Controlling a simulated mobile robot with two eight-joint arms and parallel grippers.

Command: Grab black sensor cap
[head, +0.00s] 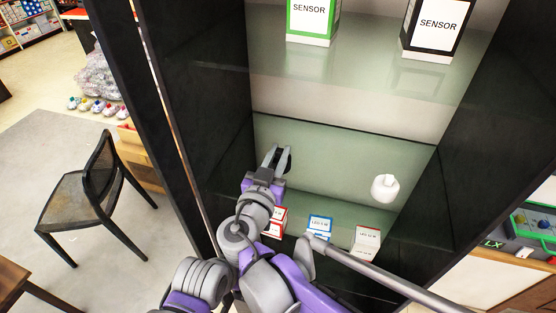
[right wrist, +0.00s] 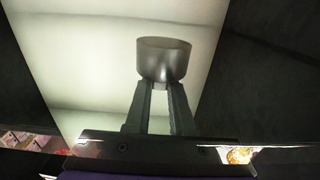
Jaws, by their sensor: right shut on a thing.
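The black sensor cap (right wrist: 164,62) shows in the right wrist view as a dark, shiny, short cylinder at the tips of my right gripper (right wrist: 159,86). The two fingers are close together at its lower edge and shut on it. In the head view my right gripper (head: 278,158) is inside the dark cabinet, over the left part of the middle glass shelf (head: 335,170). The cap cannot be clearly made out there. My left gripper is not in view.
A white cap (head: 385,189) stands on the shelf to the right. Small red, blue (head: 319,226) and white boxes (head: 367,241) sit lower down. Sensor boxes (head: 436,27) stand on the upper shelf. Dark cabinet walls (head: 200,90) close both sides. A chair (head: 85,195) stands outside at left.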

